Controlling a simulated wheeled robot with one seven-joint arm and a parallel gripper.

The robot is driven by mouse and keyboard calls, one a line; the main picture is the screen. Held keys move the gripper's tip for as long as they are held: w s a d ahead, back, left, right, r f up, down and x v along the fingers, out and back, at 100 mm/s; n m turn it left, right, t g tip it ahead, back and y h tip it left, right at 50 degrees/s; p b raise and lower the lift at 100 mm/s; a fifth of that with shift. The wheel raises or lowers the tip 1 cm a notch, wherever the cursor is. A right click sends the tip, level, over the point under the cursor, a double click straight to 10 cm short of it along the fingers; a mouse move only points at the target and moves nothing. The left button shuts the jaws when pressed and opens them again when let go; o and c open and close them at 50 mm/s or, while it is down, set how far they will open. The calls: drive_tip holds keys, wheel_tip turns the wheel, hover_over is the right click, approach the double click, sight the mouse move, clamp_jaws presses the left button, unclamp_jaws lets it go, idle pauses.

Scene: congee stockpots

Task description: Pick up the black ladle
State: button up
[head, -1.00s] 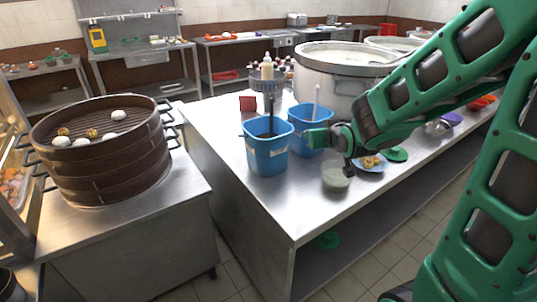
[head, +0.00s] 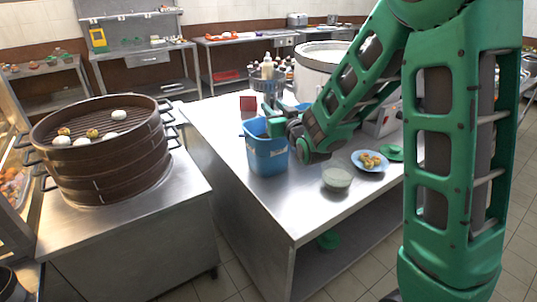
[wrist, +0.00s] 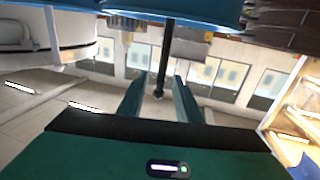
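The black ladle's dark, thin handle (wrist: 166,55) sticks out of a blue bucket (head: 267,156), whose rim also shows along the top of the wrist view (wrist: 205,12). The ladle's bowl is hidden inside the bucket. My gripper (head: 277,112) is at the handle just above this bucket. In the wrist view my gripper (wrist: 159,98) is open, with the handle's end between its two fingers and a gap on each side. In the head view my gripper largely hides the handle.
A second blue bucket stands behind my arm, mostly hidden. A glass bowl (head: 336,179), a blue plate of food (head: 370,161) and a green lid (head: 391,152) sit to the right. A large pot (head: 313,75) and bottles stand behind. The counter's front left is clear.

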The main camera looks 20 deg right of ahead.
drive_tip(key=w, duration=0.5)
drive_tip(key=shift+w+a, duration=0.1)
drive_tip(key=shift+a, duration=0.15)
drive_tip(key=shift+c, duration=0.5)
clamp_jaws()
